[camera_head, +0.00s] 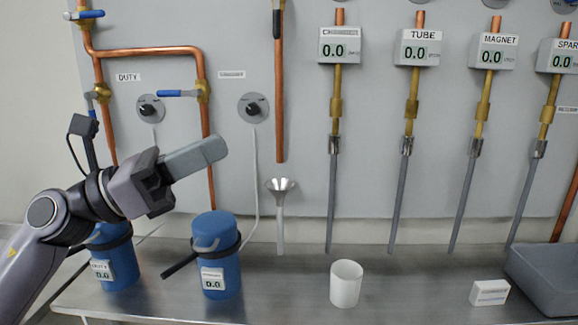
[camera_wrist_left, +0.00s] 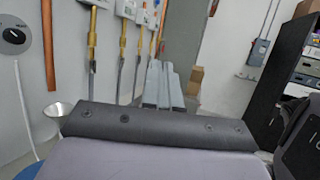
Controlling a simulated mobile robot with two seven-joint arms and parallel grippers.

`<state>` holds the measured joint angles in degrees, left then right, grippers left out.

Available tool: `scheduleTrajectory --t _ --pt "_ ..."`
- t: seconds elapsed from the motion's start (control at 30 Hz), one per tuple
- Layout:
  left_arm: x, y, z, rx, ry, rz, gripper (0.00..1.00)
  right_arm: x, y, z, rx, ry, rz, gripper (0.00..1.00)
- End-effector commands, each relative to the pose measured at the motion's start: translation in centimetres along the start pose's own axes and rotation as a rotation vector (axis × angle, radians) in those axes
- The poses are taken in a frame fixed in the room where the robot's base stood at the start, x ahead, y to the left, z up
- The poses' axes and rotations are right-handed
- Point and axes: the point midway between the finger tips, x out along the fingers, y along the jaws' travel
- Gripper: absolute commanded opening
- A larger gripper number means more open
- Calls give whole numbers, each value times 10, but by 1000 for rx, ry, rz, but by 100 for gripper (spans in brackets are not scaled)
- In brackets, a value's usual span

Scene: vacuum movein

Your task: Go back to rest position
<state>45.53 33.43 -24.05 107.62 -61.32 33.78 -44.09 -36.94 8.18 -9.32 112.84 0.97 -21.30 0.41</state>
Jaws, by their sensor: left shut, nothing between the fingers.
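My left gripper (camera_head: 207,153) is shut and empty. In the head view it is raised at the left, in front of the wall panel, with its fingers pointing right and slightly up. It is above the two blue canisters and touches neither. In the left wrist view the shut fingers (camera_wrist_left: 163,85) point ahead along the panel. My right gripper is in neither view.
Two blue canisters (camera_head: 215,265) (camera_head: 113,268), a white cup (camera_head: 346,283) and a small white label block (camera_head: 489,293) stand on the metal bench (camera_head: 410,285). A funnel (camera_head: 280,187) and several hanging tubes are to the right. A grey bin (camera_head: 545,275) stands far right.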

Motion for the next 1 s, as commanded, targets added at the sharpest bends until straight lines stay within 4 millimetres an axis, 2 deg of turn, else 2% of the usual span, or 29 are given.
scheduleTrajectory --t 0.03,0.27,0.47,0.63,0.77,0.83,1.0 --pt "-5 4 -12 -136 -48 24 0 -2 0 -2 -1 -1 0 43" --pt "-38 26 -68 -720 -276 167 0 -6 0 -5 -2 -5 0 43" --pt "-83 42 -134 -1207 -491 342 0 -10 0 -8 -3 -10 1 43" --pt "-128 41 -196 -1562 -675 507 0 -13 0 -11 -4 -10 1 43" --pt "-167 26 -251 -1827 -840 661 0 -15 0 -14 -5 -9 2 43" --pt "-191 12 -283 -1970 -944 755 0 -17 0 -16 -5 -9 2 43" --pt "-248 -42 -355 -2270 -1225 1006 0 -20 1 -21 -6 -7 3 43"
